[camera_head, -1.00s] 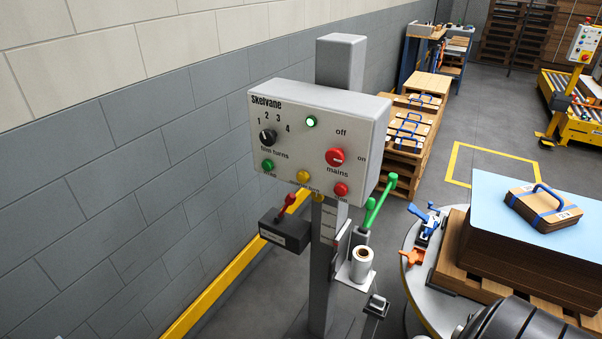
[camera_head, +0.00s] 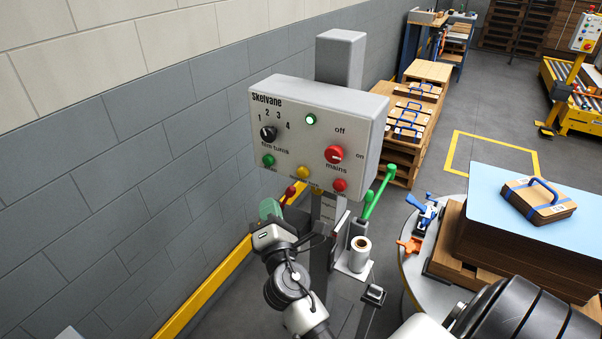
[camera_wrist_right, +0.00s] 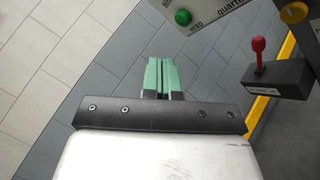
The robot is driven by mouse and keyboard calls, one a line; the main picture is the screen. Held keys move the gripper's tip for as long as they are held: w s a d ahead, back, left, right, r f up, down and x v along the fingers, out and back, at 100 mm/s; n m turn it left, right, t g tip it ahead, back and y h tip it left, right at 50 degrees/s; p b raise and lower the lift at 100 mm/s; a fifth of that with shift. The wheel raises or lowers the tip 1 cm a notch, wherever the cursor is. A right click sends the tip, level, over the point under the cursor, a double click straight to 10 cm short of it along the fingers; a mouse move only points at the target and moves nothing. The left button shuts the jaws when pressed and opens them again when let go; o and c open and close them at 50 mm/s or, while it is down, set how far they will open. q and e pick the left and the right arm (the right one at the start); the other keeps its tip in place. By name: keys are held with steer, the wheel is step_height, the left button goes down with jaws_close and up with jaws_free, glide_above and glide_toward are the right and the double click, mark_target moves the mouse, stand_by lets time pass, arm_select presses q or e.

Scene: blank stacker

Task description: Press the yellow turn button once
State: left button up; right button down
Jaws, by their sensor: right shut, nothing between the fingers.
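The yellow turn button (camera_head: 303,172) is on the lower front of a pale grey control box (camera_head: 362,120), between a green button (camera_head: 268,160) and a red button (camera_head: 339,185). In the right wrist view the yellow button (camera_wrist_right: 293,12) is at the top right corner. My right gripper (camera_head: 270,208) is below and to the left of the yellow button, apart from the panel, its green fingers pointing up. In the wrist view its fingers (camera_wrist_right: 161,72) are together with nothing between them. My left gripper is not in view.
A red-knobbed lever (camera_wrist_right: 258,55) on a dark box (camera_wrist_right: 278,78) is right of my right fingers. A red mains knob (camera_head: 335,154) and a black dial (camera_head: 268,133) are on the panel. A grey wall (camera_head: 150,150) stands at left. A green lever (camera_head: 376,192) is to the right.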

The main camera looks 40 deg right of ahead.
mark_target(302, 172)
steer(key=w+d+p, duration=0.1)
steer(key=w+d, duration=0.2)
steer(key=d, duration=0.5)
steer(key=shift+w, duration=0.2)
steer(key=shift+d, duration=0.2)
stand_by(2.0)
steer(key=shift+w+d, duration=0.15)
steer(key=shift+d, duration=0.1)
